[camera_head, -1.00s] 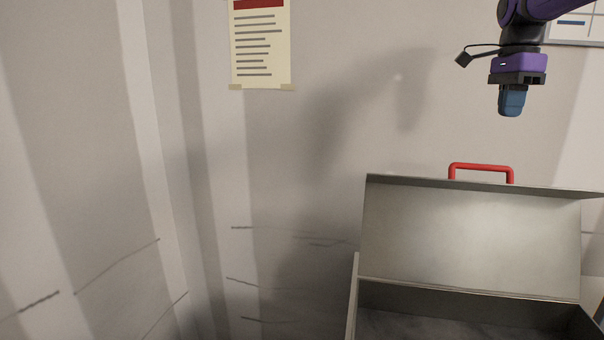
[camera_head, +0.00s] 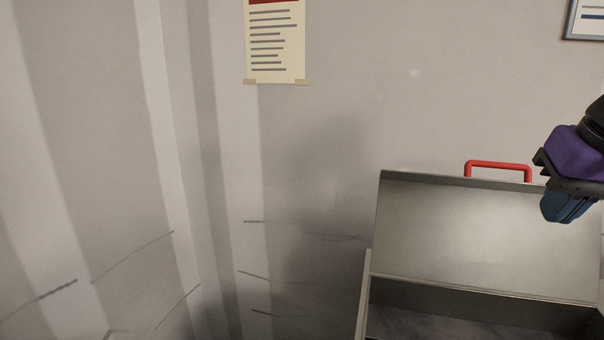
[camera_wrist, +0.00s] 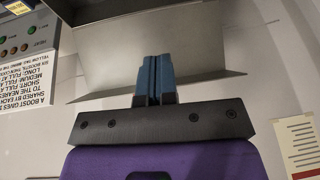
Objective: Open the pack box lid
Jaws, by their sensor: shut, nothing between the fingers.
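The pack box (camera_head: 366,300) stands at the lower right in the head view, a grey metal box cut off by the picture's bottom edge. Its lid (camera_head: 470,235) stands raised and leans back, with a red handle (camera_head: 498,164) at its top edge. The visible part of the box interior is dark. My gripper (camera_head: 562,212) is at the right edge, in front of the lid's upper right part, apart from the red handle. In the wrist view its blue fingers (camera_wrist: 154,82) are together with nothing between them, over a grey panel.
A notice sheet (camera_head: 276,42) hangs on the wall, and a framed board (camera_head: 585,18) is at the upper right. The wrist view shows a panel with buttons (camera_wrist: 22,45) and a printed label (camera_wrist: 38,92). The left side of the head view is bare wall.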

